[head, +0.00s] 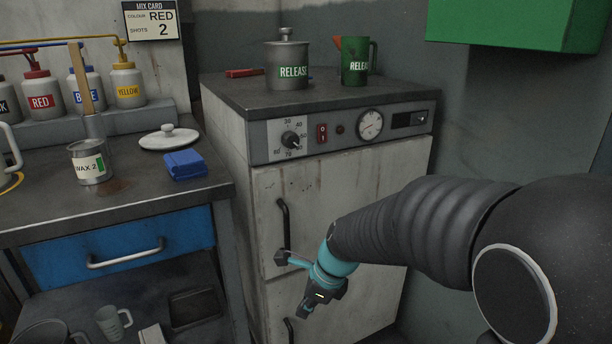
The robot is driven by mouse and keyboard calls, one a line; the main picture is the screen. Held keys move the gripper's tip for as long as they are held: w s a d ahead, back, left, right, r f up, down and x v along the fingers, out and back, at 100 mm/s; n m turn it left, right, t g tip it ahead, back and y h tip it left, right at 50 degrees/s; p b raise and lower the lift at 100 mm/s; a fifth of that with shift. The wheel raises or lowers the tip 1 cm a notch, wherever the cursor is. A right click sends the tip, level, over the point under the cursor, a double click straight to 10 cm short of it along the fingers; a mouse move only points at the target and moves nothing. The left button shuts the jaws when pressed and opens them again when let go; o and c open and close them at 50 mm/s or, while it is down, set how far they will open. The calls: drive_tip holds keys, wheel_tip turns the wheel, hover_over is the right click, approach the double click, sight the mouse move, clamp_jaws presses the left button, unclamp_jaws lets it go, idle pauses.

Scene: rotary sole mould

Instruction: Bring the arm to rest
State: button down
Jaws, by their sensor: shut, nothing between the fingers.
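My arm (425,232) reaches in from the right side of the head view, in front of the pale cabinet. My gripper (304,311) points down and to the left at the arm's end, in front of the cabinet's lower part, near the dark door handles. It is shut and appears to hold nothing. Its fingertips are small and dark in this view. I cannot tell whether it touches the cabinet door (345,200).
The cabinet carries a RELEASE pot (287,65) and a green jug (355,62). A blue drawer (120,250) is below. A green box (510,22) hangs upper right.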

drive_tip(key=s+d+r+n+t+h, duration=0.2)
drive_tip(key=s+d+r+n, duration=0.4)
drive_tip(key=s+d+n, duration=0.2)
drive_tip(key=s+d+r+n+t+h, duration=0.2)
drive_tip(key=s+d+r+n, duration=0.4)
drive_tip(key=s+d+n, duration=0.2)
drive_tip(key=s+n, duration=0.2)
drive_tip(key=n, duration=0.2)
